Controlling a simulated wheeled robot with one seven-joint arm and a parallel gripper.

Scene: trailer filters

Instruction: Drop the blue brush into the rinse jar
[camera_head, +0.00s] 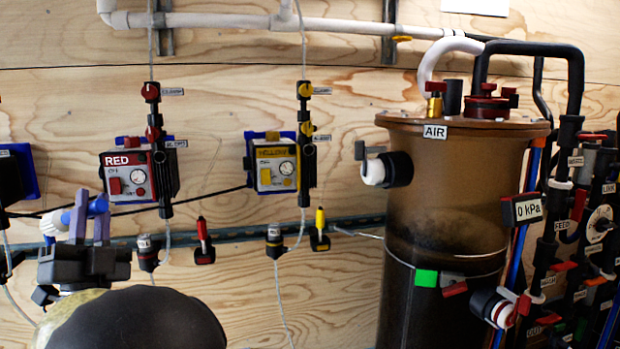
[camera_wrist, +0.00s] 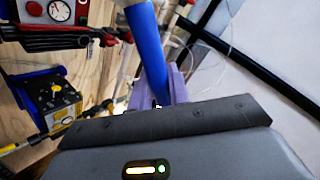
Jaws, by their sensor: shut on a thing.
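My gripper (camera_head: 78,218) is at the lower left of the head view, raised in front of the plywood wall. In the wrist view its purple fingers (camera_wrist: 156,92) are shut on a smooth blue shaft, which I take for the blue brush (camera_wrist: 148,50). The shaft runs up past the top edge of that view, so its far end is hidden. I cannot pick out a rinse jar with certainty in either view.
A red-handled tool (camera_head: 204,242) and a yellow-handled tool (camera_head: 320,230) stand along the metal rail (camera_head: 355,222). RED (camera_head: 127,176) and YELLOW (camera_head: 275,166) control boxes hang above. A large brown AIR tank (camera_head: 445,200) stands right, beside black pipework (camera_head: 550,220).

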